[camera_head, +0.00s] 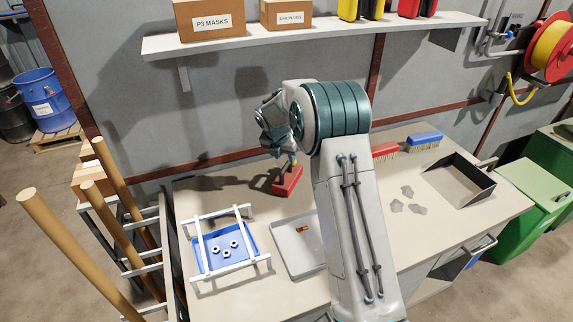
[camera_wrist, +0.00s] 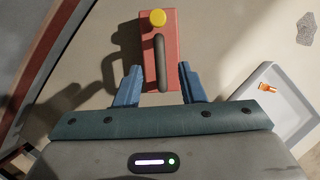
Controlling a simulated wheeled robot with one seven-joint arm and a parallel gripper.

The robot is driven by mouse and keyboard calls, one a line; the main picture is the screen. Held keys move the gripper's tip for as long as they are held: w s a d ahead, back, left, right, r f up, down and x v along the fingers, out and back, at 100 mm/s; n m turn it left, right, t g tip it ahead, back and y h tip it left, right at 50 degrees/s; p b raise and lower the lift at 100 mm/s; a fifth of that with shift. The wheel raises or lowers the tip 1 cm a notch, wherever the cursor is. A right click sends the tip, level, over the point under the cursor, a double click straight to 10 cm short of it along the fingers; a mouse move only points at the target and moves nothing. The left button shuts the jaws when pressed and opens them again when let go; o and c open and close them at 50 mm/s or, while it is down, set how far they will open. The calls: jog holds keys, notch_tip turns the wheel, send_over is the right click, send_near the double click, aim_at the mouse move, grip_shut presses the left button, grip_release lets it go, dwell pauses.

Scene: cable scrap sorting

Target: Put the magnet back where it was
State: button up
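The magnet is a red block (camera_head: 288,182) with a dark handle and a yellow knob. In the head view it sits on the bench towards the back, left of my arm. In the wrist view the magnet (camera_wrist: 172,28) lies straight ahead, its black handle running lengthwise between my fingers. My gripper (camera_wrist: 159,66) has its two blue fingers apart, one on each side of the handle, with a gap to it. In the head view my gripper (camera_head: 290,160) is just above the magnet, partly hidden by my wrist.
A blue tray (camera_head: 249,229) with several rings stands in a white frame (camera_head: 196,246) at left. A pale tray (camera_head: 290,262) holds a small orange piece (camera_head: 302,229). Brushes (camera_head: 424,139), grey scraps (camera_head: 397,206) and a dark open bin (camera_head: 445,188) are at right. A shelf (camera_head: 320,32) runs above.

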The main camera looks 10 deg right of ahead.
jog(key=v, duration=0.4)
jog(key=shift+s+r, duration=0.1)
jog(key=shift+s, duration=0.05)
jog(key=s+d+r+m, duration=0.1)
jog(key=s+r+m, duration=0.35)
jog(key=s, duration=0.25)
jog(key=s+d+r+m+y, duration=0.1)
jog(key=s+r+m, duration=0.2)
jog(key=s+m, duration=0.35)
jog(key=s+d+r+m, duration=0.1)
jog(key=s+r+m, duration=0.25)
jog(key=s, duration=0.35)
jog(key=s+f+m+y, duration=0.1)
jog(key=s+f+m, duration=0.1)
jog(key=s+m, duration=1.2)
jog(key=s, duration=0.5)
jog(key=shift+s+a+m+g+y, duration=0.25)
jog(key=shift+s+m+g+y, duration=0.05)
jog(key=shift+s+m+g, duration=0.1)
jog(key=shift+w, duration=0.1)
